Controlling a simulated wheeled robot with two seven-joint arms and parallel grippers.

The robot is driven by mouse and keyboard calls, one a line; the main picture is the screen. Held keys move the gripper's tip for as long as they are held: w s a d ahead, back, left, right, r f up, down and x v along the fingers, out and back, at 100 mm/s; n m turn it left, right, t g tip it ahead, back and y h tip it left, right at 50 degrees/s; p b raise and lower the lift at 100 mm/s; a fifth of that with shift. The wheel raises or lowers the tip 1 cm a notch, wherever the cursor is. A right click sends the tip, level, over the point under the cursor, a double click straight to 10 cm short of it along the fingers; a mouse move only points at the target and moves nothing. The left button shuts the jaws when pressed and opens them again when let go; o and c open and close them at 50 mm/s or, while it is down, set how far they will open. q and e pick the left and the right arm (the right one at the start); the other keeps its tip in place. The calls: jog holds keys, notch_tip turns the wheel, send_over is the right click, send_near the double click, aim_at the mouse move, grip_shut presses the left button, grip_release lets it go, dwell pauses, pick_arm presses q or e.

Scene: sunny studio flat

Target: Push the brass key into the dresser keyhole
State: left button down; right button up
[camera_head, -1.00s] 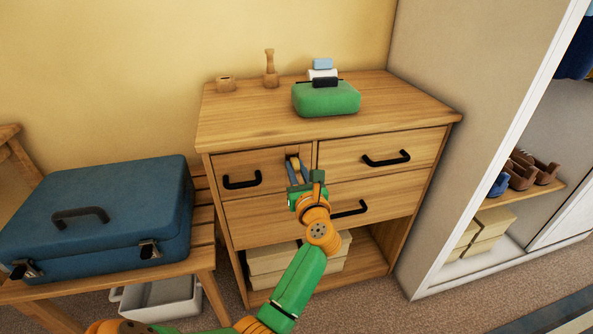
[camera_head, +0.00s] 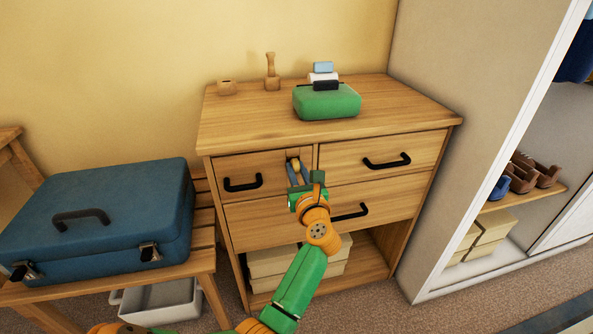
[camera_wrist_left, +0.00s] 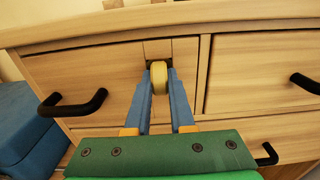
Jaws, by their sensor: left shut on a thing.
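The brass key (camera_head: 295,164) shows as a round yellow head between the fingertips of my left gripper (camera_head: 298,172). The wrist view shows my left gripper (camera_wrist_left: 159,85) shut on the key (camera_wrist_left: 160,78), its blue fingers on either side of the head. The key is at a small wooden lock block with a dark opening (camera_wrist_left: 151,62) on the upper left drawer of the dresser (camera_head: 265,210). The key's shaft is hidden behind its head, so I cannot tell how far it sits in the keyhole. My right gripper is not in view.
Black handles (camera_head: 243,183) stick out beside and below the lock. A green case (camera_head: 327,101) and small wooden items (camera_head: 271,75) stand on the dresser top. A blue suitcase (camera_head: 100,215) lies on a bench at left. An open wardrobe (camera_head: 455,130) stands at right.

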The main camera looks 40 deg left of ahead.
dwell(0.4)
pick_arm(q)
jog(key=c, duration=1)
grip_release()
jog(key=o, duration=0.3)
jog(key=shift+w+a+f, duration=0.15)
jog(key=o, duration=0.5)
